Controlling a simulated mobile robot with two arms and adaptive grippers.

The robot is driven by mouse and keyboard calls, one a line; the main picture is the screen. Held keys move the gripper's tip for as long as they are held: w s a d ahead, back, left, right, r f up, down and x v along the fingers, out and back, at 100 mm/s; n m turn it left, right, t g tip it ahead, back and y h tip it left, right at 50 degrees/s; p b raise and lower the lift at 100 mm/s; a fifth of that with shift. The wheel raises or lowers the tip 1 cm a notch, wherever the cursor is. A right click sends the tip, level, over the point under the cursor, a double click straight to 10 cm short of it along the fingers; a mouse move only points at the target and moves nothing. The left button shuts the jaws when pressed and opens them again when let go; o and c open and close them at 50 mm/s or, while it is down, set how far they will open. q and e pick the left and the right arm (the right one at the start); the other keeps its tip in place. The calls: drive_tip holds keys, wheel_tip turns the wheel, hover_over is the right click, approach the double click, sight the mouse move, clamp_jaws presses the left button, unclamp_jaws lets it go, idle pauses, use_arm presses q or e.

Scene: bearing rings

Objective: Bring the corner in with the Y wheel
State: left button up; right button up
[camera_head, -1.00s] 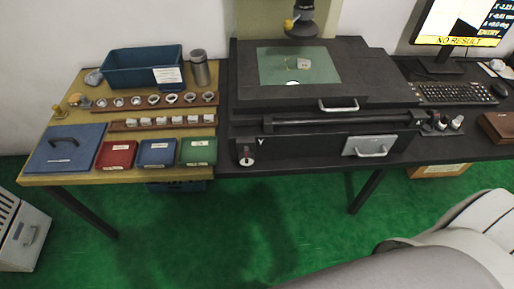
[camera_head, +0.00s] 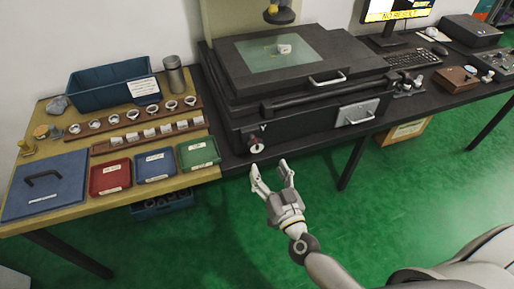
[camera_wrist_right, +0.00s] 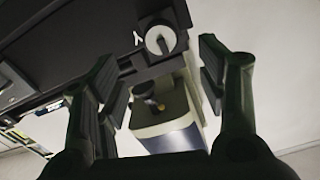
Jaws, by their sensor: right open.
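The Y wheel (camera_head: 257,148) is a small pale knob on the front left of the black measuring stage (camera_head: 300,120), under a white letter Y. In the right wrist view the Y wheel (camera_wrist_right: 161,40) shows as a round light disc with a slot, ahead of the fingers. My right gripper (camera_head: 272,170) is open and empty, below and a little right of the wheel, apart from it. On the stage's green glass plate (camera_head: 262,58) lies a small light part (camera_head: 284,49). The monitor (camera_head: 397,8) reads NO RESULT. My left gripper is not in view.
A yellow table (camera_head: 100,215) on the left holds rings, white blocks, red, blue and green trays, and a blue bin (camera_head: 112,85). A keyboard (camera_head: 414,57) and small wheels (camera_head: 408,85) stand right of the stage. The space before the stage is clear over green floor.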

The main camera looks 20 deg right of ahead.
sight(257, 150)
drive_tip(key=w, duration=1)
drive_tip(key=shift+a, duration=0.25)
drive_tip(key=shift+c, duration=0.5)
drive_tip(key=c, duration=0.9)
